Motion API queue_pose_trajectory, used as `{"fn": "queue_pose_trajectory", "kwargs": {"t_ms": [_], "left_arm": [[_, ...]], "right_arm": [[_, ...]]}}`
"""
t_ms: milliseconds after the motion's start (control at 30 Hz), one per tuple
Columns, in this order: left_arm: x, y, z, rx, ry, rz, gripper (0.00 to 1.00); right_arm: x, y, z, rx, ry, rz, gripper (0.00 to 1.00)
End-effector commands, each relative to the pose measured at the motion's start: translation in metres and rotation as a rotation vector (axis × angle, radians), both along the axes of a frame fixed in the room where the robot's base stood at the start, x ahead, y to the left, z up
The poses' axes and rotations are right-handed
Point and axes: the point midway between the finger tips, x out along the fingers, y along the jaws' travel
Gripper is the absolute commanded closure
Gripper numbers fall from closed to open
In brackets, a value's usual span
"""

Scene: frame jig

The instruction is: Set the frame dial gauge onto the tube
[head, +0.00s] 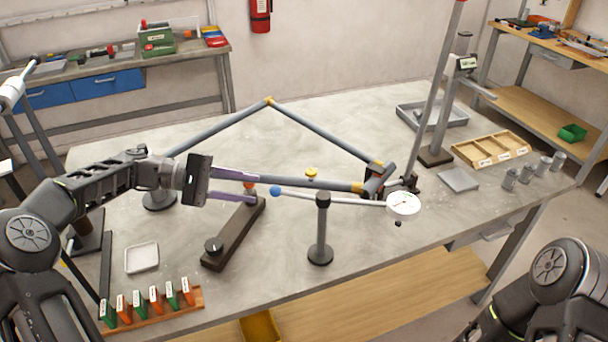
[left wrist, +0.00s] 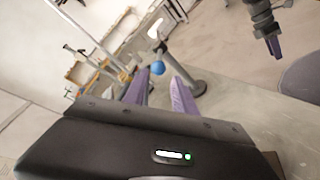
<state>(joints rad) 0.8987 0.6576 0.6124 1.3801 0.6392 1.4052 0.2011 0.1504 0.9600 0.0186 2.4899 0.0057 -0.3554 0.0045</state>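The dial gauge has a white round face (head: 403,204) at the right end of a pale rod, with a blue ball (head: 275,191) at the left end. The rod crosses at the top of a dark post stand (head: 320,235); whether it rests there I cannot tell. The grey frame tube (head: 325,184) runs just behind the rod, with yellow joints at its ends. My left gripper (head: 262,190) is open, its purple fingers pointing at the ball. In the left wrist view the ball (left wrist: 158,68) appears between the fingertips, with no visible grip.
A dark bar stand (head: 233,232) lies under the left fingers. A rack of red and green tags (head: 155,307) and a white tray (head: 142,258) stand at front left. A tall column (head: 436,110), wooden tray (head: 490,148) and metal cylinders (head: 527,172) stand at right.

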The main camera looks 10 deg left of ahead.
Motion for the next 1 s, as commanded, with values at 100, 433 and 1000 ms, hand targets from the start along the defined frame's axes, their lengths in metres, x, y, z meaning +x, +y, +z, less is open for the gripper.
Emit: {"fn": "queue_pose_trajectory", "kwargs": {"t_ms": [100, 433, 1000], "left_arm": [[0.0, 0.002, 0.003, -0.002, -0.004, 0.0, 0.67], [0.0, 0.001, 0.002, -0.002, -0.002, -0.001, 0.67], [0.01, -0.056, -0.012, -0.001, -0.002, -0.007, 0.67]], "right_arm": [[-0.002, 0.0, 0.0, 0.001, 0.004, 0.001, 0.64], [-0.002, 0.0, 0.0, 0.001, 0.004, 0.001, 0.64], [0.0, 0.001, -0.016, 0.004, -0.004, 0.003, 0.64]]}}
